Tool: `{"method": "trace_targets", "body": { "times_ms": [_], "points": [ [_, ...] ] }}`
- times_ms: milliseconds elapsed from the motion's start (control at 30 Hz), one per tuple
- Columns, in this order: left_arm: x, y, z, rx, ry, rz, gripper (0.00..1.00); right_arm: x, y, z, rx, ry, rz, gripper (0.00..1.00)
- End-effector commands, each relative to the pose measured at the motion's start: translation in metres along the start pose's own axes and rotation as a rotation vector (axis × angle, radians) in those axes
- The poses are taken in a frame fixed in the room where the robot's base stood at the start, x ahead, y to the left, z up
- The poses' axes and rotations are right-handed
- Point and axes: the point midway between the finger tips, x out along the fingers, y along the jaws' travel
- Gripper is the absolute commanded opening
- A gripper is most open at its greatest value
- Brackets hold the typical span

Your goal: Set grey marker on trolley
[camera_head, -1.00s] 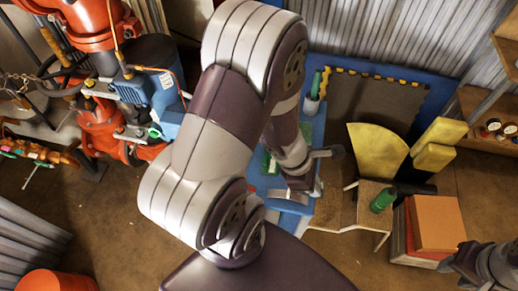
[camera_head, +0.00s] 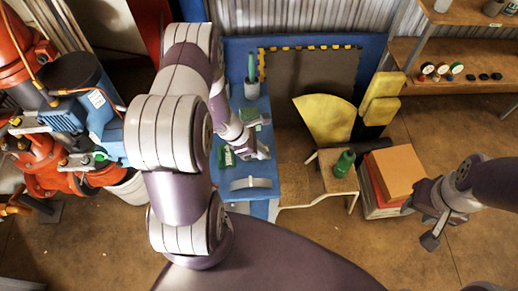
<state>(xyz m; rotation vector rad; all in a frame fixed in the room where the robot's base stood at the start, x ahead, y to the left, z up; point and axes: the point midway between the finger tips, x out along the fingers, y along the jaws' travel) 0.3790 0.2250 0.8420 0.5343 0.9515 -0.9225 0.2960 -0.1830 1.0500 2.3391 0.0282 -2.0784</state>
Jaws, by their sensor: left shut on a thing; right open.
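A blue trolley (camera_head: 233,209) stands in the middle of the view. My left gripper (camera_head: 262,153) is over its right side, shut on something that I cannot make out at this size. I cannot pick out a grey marker; it may be hidden in or behind the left gripper. On the trolley are a cup (camera_head: 251,90) with a green upright thing (camera_head: 251,66) in it, a green item (camera_head: 226,157) and a pale curved piece (camera_head: 250,183). My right gripper (camera_head: 421,222) is open and empty at the right, past the orange box and over the floor.
A small wooden-topped stand (camera_head: 331,180) with a green bottle (camera_head: 344,163) is right of the trolley. Red pipework (camera_head: 60,175) is at the left, shelving (camera_head: 470,68) at the back right. Floor at lower right is clear.

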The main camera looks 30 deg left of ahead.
Motion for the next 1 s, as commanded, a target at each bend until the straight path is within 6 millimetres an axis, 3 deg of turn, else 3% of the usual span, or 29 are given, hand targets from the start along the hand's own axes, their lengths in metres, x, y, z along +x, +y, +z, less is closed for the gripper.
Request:
{"method": "trace_targets", "body": {
  "times_ms": [133, 167, 200, 233, 567, 1000],
  "points": [
    [0.0, 0.0, 0.0, 0.0, 0.002, 0.001, 0.0, 0.0, 0.0, 0.0, 0.0, 0.0, 0.0, 0.4],
    [0.0, 0.0, 0.0, 0.0, 0.002, 0.0, 0.19, 0.0, 0.0, 0.0, 0.0, 0.0, 0.0, 0.4],
    [0.0, 0.0, 0.0, 0.0, 0.002, 0.0, 0.32, 0.0, 0.0, 0.0, 0.0, 0.0, 0.0, 0.4],
    [0.0, 0.0, 0.0, 0.0, 0.002, 0.0, 0.35, 0.0, 0.0, 0.0, 0.0, 0.0, 0.0, 0.4],
    [-0.007, 0.001, 0.0, 0.0, 0.001, 0.002, 0.35, -0.001, 0.0, 0.0, 0.0, 0.0, 0.0, 0.4],
    [-0.108, 0.001, 0.001, -0.001, 0.001, 0.003, 0.35, -0.015, 0.0, -0.002, 0.0, 0.0, 0.0, 0.4]
  ]
}}
